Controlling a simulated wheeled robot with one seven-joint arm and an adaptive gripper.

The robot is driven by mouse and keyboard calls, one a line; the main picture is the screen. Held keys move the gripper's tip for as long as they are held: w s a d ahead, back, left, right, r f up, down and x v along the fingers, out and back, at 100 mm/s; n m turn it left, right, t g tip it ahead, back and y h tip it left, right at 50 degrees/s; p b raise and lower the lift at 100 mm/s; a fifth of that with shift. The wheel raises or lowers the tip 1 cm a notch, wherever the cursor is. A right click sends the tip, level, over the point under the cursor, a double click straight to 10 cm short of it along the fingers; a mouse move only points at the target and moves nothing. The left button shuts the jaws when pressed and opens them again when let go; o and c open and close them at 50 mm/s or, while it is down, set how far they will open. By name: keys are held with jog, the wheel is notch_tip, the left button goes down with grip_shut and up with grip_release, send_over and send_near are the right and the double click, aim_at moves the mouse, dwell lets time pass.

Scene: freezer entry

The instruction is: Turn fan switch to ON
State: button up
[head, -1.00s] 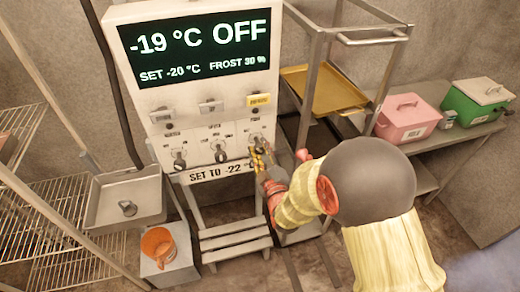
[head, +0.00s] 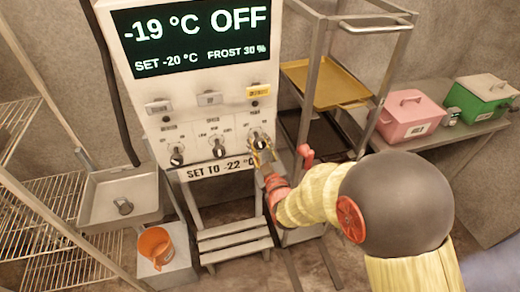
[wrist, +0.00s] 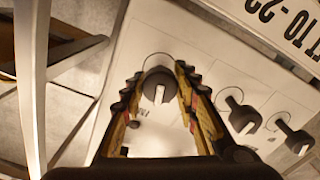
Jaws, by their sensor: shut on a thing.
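A white control box (head: 205,95) has a row of three dark knobs. The right knob (head: 259,138) is partly hidden by my gripper (head: 262,155). In the wrist view this knob (wrist: 158,86) sits between my two fingers, which are shut on it; its white mark points down in the picture. The small labels are too blurred to read surely. The middle knob (head: 218,149) and left knob (head: 177,155) are free. The dark display (head: 195,40) reads -19 °C OFF, SET -20 °C, FROST 30 %.
A sign (head: 218,170) below the knobs reads SET TO -22 °C. A metal rack with a yellow tray (head: 325,83) stands close right of the box. A sink (head: 118,195) and orange cup (head: 157,244) are at left. Pink (head: 411,115) and green (head: 482,98) boxes sit on the right shelf.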

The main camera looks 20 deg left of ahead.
jog(key=m+b, duration=0.4)
jog(key=m, duration=0.1)
jog(key=shift+f+m+b, duration=0.15)
jog(key=shift+m+b, duration=0.15)
jog(key=shift+b, duration=0.1)
jog(key=shift+m+b, duration=1.55)
jog(key=shift+m, duration=0.45)
jog(key=o, duration=1.2)
jog(key=shift+c, duration=0.2)
